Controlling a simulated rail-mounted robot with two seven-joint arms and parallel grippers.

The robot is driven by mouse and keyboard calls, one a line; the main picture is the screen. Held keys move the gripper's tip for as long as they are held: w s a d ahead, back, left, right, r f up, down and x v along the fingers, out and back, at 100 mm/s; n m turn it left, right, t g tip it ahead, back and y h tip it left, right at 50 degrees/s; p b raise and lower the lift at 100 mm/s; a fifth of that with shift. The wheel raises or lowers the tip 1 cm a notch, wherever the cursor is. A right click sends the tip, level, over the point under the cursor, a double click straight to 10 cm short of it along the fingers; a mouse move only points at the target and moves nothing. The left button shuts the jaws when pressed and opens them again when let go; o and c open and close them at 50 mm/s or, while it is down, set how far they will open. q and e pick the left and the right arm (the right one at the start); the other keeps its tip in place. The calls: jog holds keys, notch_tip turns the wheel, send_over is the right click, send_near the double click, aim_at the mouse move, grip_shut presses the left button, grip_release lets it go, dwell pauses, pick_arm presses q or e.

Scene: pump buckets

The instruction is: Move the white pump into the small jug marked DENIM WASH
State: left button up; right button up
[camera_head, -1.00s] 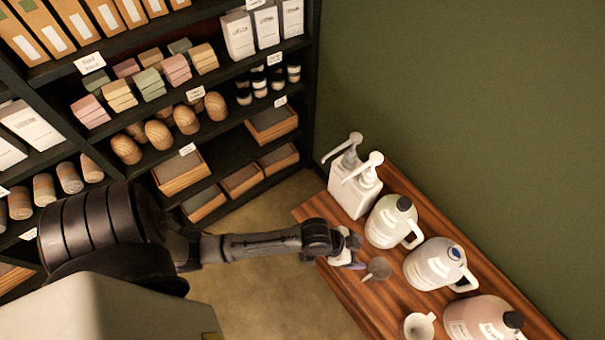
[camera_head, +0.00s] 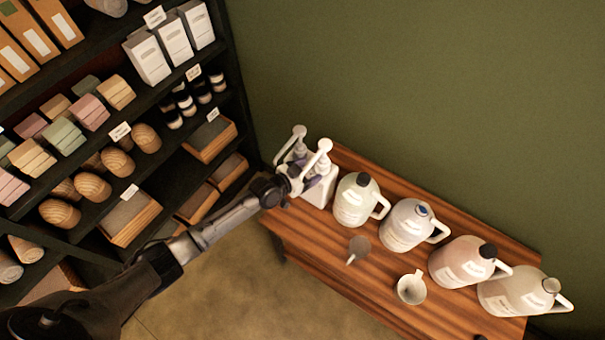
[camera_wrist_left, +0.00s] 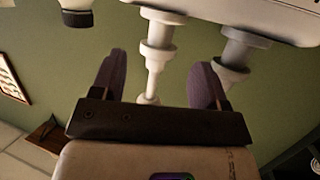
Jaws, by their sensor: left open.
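Two pumps with long spouts stand side by side on white containers (camera_head: 323,191) at the left end of the wooden bench. The nearer pump (camera_head: 321,150) looks white; the other (camera_head: 298,138) is beside it, and looks greyer in the wrist view (camera_wrist_left: 240,48). My left gripper (camera_head: 297,178) is open at the pumps' necks. In the wrist view, a white pump stem (camera_wrist_left: 155,75) shows between its purple fingers (camera_wrist_left: 162,82); contact cannot be told. Several handled jugs stand in a row, among them a pale one (camera_head: 352,208). Their labels are too small to read, so I cannot tell which says DENIM WASH.
A small white pitcher (camera_head: 408,291) and a grey funnel-like thing (camera_head: 359,247) rest on the bench's front part. A blue-capped jug (camera_head: 403,228) and pinkish jug (camera_head: 458,262) stand behind. Dark shelves (camera_head: 228,75) with goods are at left; a green wall is behind.

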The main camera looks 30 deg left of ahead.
aim_at(319, 166)
pick_arm(q)
jog(key=b+x, duration=0.3)
jog(key=x, duration=0.1)
jog(key=shift+w+d+f, duration=0.1)
jog(key=shift+w+f, duration=0.1)
jog(key=shift+w, duration=0.1)
jog(key=shift+b+x, duration=0.55)
jog(key=shift+x, duration=0.4)
jog(key=shift+r, duration=0.1)
jog(key=c, duration=1.2)
jog(key=shift+o, duration=0.2)
